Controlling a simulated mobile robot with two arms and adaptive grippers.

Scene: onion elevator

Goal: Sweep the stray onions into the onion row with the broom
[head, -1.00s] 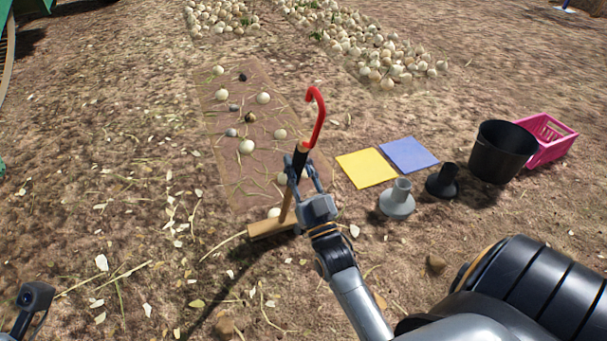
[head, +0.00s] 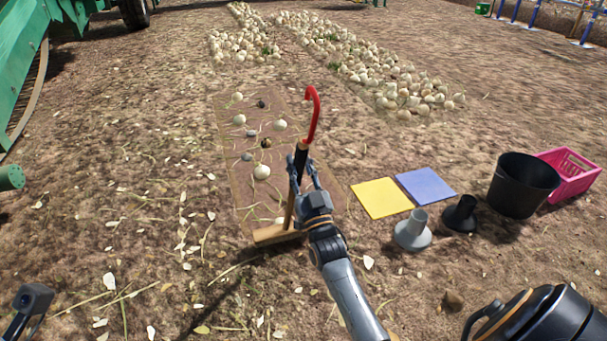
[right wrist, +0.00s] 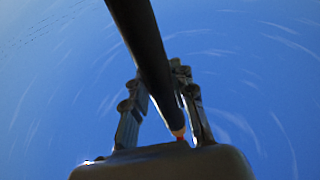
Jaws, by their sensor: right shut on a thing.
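The broom has a red hooked top (head: 312,110), a black grip and a wooden head (head: 278,234) resting at the near end of a brown strip (head: 236,190). My right gripper (head: 304,180) is shut on the broom's handle; the dark shaft (right wrist: 145,45) runs between its fingers in the right wrist view. A pale onion (head: 279,221) lies just beyond the broom head. Other stray onions lie farther up the strip, such as one large one (head: 261,172). The onion row (head: 400,85) lies beyond the strip. My left gripper (head: 30,302) shows only partly at the bottom left.
Several dark stones (head: 265,143) lie among the onions. Right of the strip are a yellow square (head: 381,198), a blue square (head: 425,186), a grey stand (head: 411,236), a black stand (head: 460,217), a black bucket (head: 522,186) and a pink crate (head: 573,170). Green machinery (head: 30,75) stands left.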

